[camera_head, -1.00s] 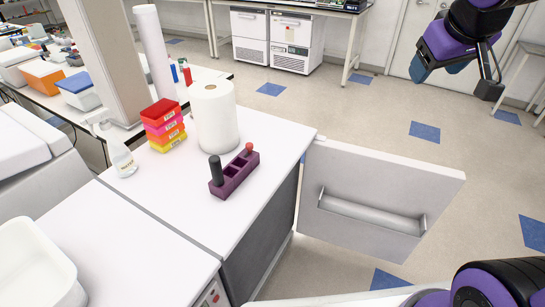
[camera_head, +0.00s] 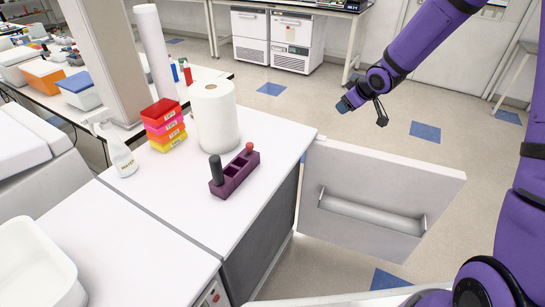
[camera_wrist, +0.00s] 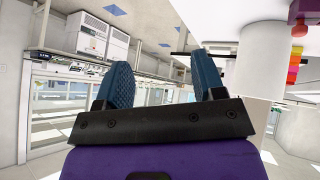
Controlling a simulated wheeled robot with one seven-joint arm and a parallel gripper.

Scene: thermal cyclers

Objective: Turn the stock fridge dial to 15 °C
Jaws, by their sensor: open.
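No dial can be made out clearly, and I cannot tell which unit is the stock fridge. A small panel with a red mark (camera_head: 213,295) shows on a bench-front unit at the lower edge of the head view, mostly cut off. An open white door (camera_head: 380,200) with an inner shelf stands out from under the bench. My gripper (camera_head: 346,104) is in the air beyond that door, right of the bench and apart from everything. In the wrist view its two blue fingers (camera_wrist: 163,82) are spread with nothing between them.
Two white undercounter units (camera_head: 270,40) stand at the back. The floor (camera_head: 460,110) to the right is open.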

